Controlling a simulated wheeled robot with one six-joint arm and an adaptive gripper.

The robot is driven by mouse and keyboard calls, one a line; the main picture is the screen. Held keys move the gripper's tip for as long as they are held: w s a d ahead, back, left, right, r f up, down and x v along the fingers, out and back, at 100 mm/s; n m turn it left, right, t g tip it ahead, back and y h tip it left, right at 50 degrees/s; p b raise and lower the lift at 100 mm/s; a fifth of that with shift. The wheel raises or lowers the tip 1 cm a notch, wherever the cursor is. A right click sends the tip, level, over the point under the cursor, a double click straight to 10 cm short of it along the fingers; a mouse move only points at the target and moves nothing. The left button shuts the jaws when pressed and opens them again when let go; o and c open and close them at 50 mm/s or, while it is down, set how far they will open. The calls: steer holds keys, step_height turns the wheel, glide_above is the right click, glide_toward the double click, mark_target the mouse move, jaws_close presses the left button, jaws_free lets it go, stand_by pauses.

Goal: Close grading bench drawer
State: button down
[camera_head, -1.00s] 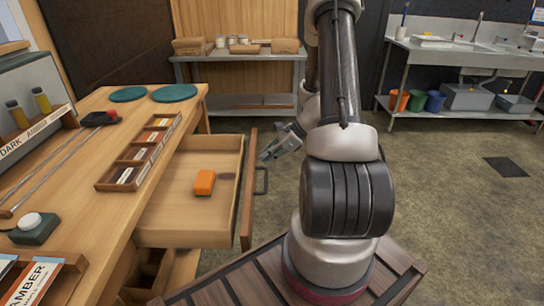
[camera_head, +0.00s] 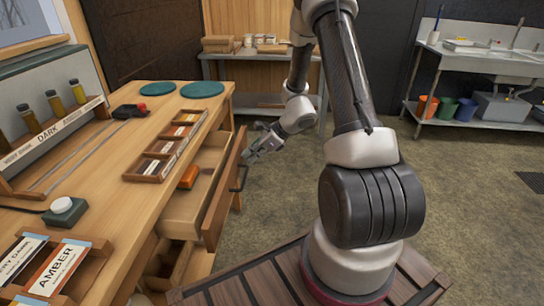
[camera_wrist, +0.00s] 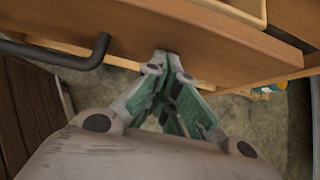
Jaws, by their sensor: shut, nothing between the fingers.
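The grading bench drawer (camera_head: 192,208) is partly open on the right side of the wooden bench (camera_head: 112,215). An orange block (camera_head: 188,177) lies inside it, partly hidden by the bench top. The drawer front (camera_head: 221,205) carries a dark bar handle (camera_head: 240,178). My gripper (camera_head: 252,153) is at the far end of the drawer front, on its outer side. In the wrist view my gripper (camera_wrist: 163,62) is shut and empty, its fingertips at the drawer front (camera_wrist: 190,52), beside the handle (camera_wrist: 85,55). Whether they touch the wood is hard to tell.
On the bench top are a divided wooden tray (camera_head: 165,148), two green discs (camera_head: 202,89), sample bottles (camera_head: 53,103) and a scale-like block (camera_head: 64,210). A low shelf table (camera_head: 265,60) stands behind and a sink (camera_head: 490,62) at the right.

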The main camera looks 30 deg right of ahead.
steer(key=w+a, duration=0.2)
steer(key=a, duration=0.1)
steer(key=w+a, duration=0.2)
steer(key=a, duration=0.2)
steer(key=w+a, duration=0.3)
steer(key=a, duration=0.1)
steer(key=shift+w, duration=0.1)
steer(key=shift+w+a, duration=0.2)
steer(key=shift+w, duration=0.05)
steer(key=shift+a+r, duration=0.1)
steer(key=shift+r, duration=0.05)
